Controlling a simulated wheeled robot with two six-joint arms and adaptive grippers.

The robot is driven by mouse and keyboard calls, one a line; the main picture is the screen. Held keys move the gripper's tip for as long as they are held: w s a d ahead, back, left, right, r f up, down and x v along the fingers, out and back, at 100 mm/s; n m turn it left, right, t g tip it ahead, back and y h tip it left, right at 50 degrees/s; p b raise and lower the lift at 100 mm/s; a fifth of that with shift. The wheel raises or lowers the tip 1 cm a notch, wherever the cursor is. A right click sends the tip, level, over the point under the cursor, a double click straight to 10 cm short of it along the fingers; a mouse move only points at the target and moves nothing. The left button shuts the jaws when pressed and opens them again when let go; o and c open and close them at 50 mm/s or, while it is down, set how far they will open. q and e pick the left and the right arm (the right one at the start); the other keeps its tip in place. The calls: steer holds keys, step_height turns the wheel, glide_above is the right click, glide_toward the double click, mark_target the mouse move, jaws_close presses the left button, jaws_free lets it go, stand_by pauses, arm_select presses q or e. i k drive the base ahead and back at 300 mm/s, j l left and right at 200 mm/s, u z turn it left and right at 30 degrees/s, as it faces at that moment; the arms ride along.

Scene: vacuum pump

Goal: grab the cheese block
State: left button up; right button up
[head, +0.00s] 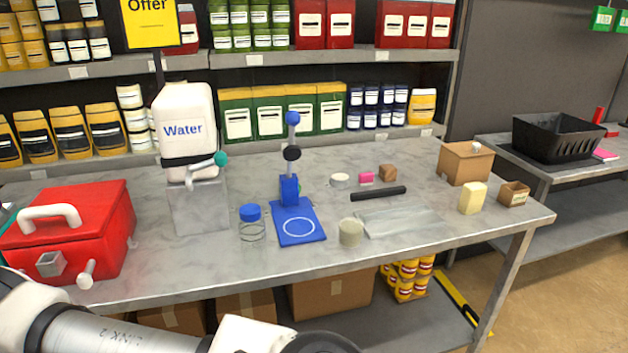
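A pale yellow block (473,198), which looks like the cheese block, stands upright near the right end of the grey marble-topped table (420,248). It stands just left of a small open brown box (513,193) and in front of a larger cardboard box (466,163). Nothing is holding it. My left arm crosses the bottom left of the head view, well away from the block. Its gripper fingers are below the picture and do not show. My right arm and gripper are not in view.
A clear bag (400,221), a pale round piece (351,232), a black bar (378,193) and a blue stand (298,222) lie left of the block. A red case (70,235) and a water dispenser (185,130) stand further left. A black basket (557,138) sits on the side table.

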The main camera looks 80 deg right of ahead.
mark_target(472, 196)
steer(key=z, duration=3.7)
